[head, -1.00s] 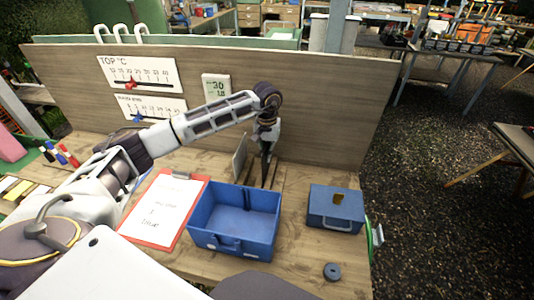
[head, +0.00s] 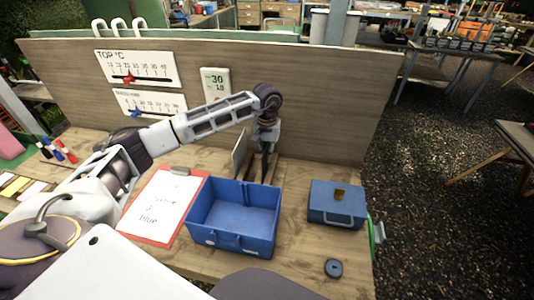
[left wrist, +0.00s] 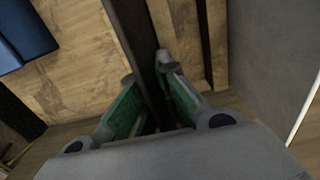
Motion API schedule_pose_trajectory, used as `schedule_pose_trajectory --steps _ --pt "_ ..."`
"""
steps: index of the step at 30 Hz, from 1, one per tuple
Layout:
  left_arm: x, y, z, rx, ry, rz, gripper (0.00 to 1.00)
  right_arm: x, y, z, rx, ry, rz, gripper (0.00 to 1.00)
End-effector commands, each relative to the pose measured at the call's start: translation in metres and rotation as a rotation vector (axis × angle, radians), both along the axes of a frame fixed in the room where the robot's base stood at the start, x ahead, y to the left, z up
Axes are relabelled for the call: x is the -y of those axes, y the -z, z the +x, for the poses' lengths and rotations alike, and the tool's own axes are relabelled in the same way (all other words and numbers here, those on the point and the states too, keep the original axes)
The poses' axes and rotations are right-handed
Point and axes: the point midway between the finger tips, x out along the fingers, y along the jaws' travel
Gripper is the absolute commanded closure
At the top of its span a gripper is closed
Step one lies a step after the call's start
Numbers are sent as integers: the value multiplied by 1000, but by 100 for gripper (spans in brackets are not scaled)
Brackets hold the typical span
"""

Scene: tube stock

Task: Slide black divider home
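My left gripper (head: 266,150) points down behind the blue open box, near the wooden back board. In the left wrist view its two green-padded fingers (left wrist: 150,75) are close on either side of a thin black divider (left wrist: 133,28), which runs between them. In the head view the divider (head: 265,168) shows only as a dark upright strip under the gripper, mostly hidden by it. Dark slots (left wrist: 185,45) run along the wooden surface beside it. How deep the divider sits cannot be told. My right gripper is not in view.
A grey upright panel (head: 239,152) stands just left of the gripper. The open blue box (head: 212,240) is in front, a closed blue box (head: 337,205) to the right. A clipboard (head: 160,206) lies left, a dark ring (head: 333,268) at the front right.

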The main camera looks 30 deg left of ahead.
Motion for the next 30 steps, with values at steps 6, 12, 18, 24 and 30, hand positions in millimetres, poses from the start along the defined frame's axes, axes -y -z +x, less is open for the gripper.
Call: schedule_pose_trajectory --steps 6,12,18,24,30 --pt "0 2 0 0 0 0 100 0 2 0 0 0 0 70" --pt "0 2 0 0 0 0 93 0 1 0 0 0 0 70" --pt "0 2 0 0 0 0 70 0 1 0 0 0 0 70" --pt "0 2 0 0 0 0 70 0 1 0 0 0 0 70" --pt "0 -1 0 1 0 0 70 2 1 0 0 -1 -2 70"
